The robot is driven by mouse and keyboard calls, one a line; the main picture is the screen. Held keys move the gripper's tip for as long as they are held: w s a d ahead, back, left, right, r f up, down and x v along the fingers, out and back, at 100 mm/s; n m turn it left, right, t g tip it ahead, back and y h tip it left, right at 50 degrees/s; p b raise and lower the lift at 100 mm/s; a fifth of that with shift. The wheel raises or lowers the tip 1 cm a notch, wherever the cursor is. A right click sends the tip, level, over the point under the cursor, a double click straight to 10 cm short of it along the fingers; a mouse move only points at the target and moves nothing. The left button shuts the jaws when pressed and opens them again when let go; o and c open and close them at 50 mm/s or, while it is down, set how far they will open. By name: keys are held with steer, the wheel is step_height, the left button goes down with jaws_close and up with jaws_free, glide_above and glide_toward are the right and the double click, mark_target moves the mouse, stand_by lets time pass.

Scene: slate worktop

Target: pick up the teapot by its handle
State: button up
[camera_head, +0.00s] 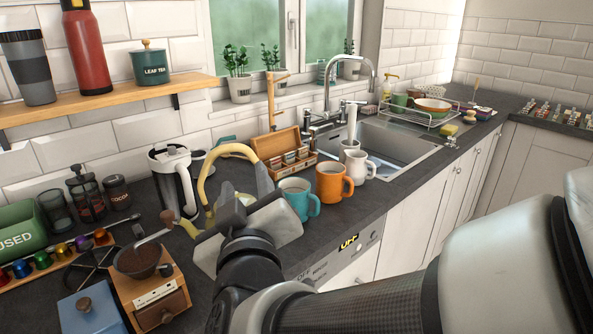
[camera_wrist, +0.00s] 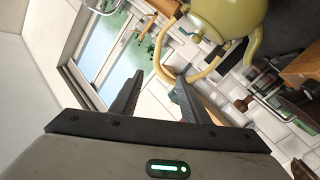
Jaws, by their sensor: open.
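The teapot is yellow-green. In the head view its arched handle (camera_head: 226,150) rises behind my gripper (camera_head: 238,205), which hides most of the body. Its spout tip (camera_head: 189,229) shows at the left of my gripper. In the wrist view the rounded teapot body (camera_wrist: 225,18) is at the top right, and the looped handle (camera_wrist: 160,66) reaches down to the fingertips. My gripper (camera_wrist: 159,76) is open, with no object clamped. The handle's bend appears between the fingertips in the picture, close to the right finger; I cannot tell its depth or whether they touch.
A wooden tea box (camera_head: 283,143) is behind.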

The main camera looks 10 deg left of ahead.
mark_target(244, 154)
steer(key=shift+p+x, duration=3.55)
steer(key=shift+x, duration=2.6)
steer(key=shift+d, duration=0.1)
steer(key=shift+c, duration=0.3)
jaws_close()
steer(key=shift+r, duration=0.15)
